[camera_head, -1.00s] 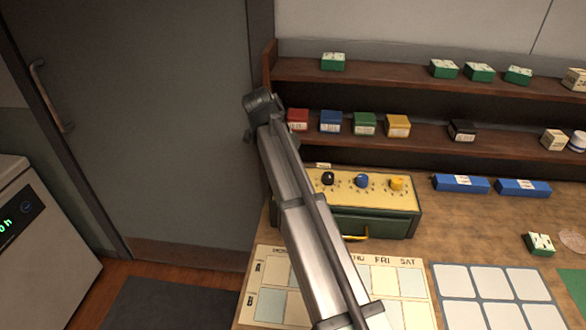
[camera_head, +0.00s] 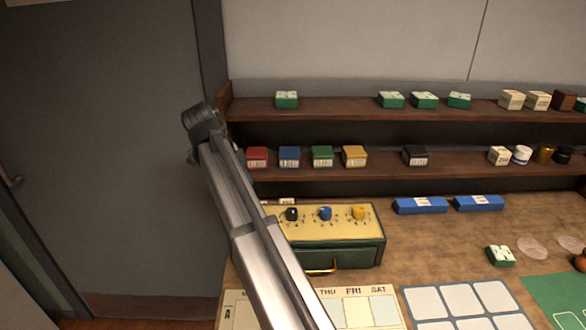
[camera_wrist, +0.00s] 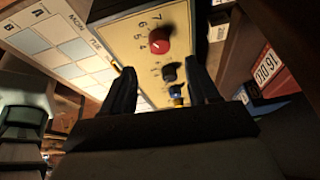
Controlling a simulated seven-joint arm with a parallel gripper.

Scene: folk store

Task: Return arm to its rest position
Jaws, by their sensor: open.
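My arm (camera_head: 245,220) reaches from the bottom of the head view up and left, across the left part of a green box (camera_head: 350,253) with a cream knob panel. My gripper's fingers do not show clearly there. In the wrist view my gripper (camera_wrist: 162,82) is open, with two dark fingers apart and nothing between them held. Beyond them is the panel with a red knob (camera_wrist: 160,41), a black knob and a blue knob. I cannot tell how far the fingers are from the panel.
Two wooden shelves (camera_head: 345,109) with small boxes stand behind the counter. A red box (camera_wrist: 268,72) is close on the right in the wrist view. A day calendar (camera_head: 372,312), blue boxes (camera_head: 420,205) and a white-celled tray (camera_head: 408,302) lie on the counter. A grey door (camera_head: 105,140) is at left.

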